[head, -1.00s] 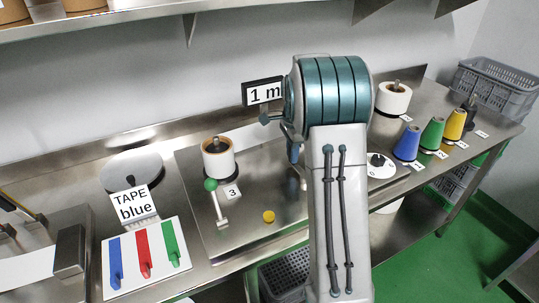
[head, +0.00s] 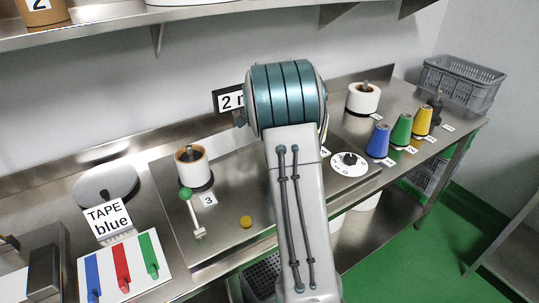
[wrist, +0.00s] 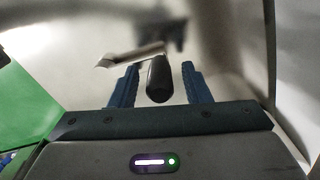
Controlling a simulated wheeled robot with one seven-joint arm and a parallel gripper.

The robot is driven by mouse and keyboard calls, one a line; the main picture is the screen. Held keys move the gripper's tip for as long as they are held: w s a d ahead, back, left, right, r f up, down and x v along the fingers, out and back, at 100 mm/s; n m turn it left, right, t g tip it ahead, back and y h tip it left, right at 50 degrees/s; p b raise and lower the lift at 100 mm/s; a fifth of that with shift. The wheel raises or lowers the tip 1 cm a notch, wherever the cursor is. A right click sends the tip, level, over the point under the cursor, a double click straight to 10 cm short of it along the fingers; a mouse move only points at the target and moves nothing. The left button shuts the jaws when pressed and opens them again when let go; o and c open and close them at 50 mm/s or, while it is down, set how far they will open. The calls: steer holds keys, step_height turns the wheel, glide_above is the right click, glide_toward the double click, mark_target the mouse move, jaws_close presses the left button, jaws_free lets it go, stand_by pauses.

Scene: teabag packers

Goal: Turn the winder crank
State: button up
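The winder crank shows in the wrist view as a pale metal arm (wrist: 128,58) with a dark, rounded handle (wrist: 159,82). My gripper (wrist: 161,88) has its two blue fingers on either side of the handle, with a visible gap at each side, so it is open around the handle and not clamped on it. In the head view my own arm hides the crank and my gripper. A sign (head: 229,102) behind my arm reads "2" and the start of an "m"; the rest is covered.
A white tape roll (head: 193,169) and a green-knobbed lever (head: 192,211) stand left of my arm. A dial (head: 350,163), blue, green and yellow cones (head: 403,131) and another white roll (head: 363,98) stand right. A grey crate (head: 462,82) is at the far right.

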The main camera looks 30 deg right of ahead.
steer(key=shift+a, duration=0.15)
steer(key=shift+w+r, duration=0.1)
steer(key=shift+r, duration=0.05)
step_height(320, 180, up, 14)
steer(key=shift+f+b, duration=0.25)
steer(key=shift+b, duration=0.05)
stand_by(1.2)
steer(key=s+a+n+t, duration=0.2)
steer(key=s+a+n, duration=0.95)
steer(key=s, duration=0.35)
steer(key=s+a+f+n, duration=0.3)
steer(key=s+n, duration=0.1)
steer(key=s, duration=0.2)
steer(key=s+a+f+n+t, duration=0.1)
steer(key=s+a+f+n, duration=0.2)
steer(key=s, duration=0.4)
steer(key=shift+a+f+n, duration=0.2)
steer(key=shift+a+n, duration=0.25)
steer(key=shift+n, duration=0.6)
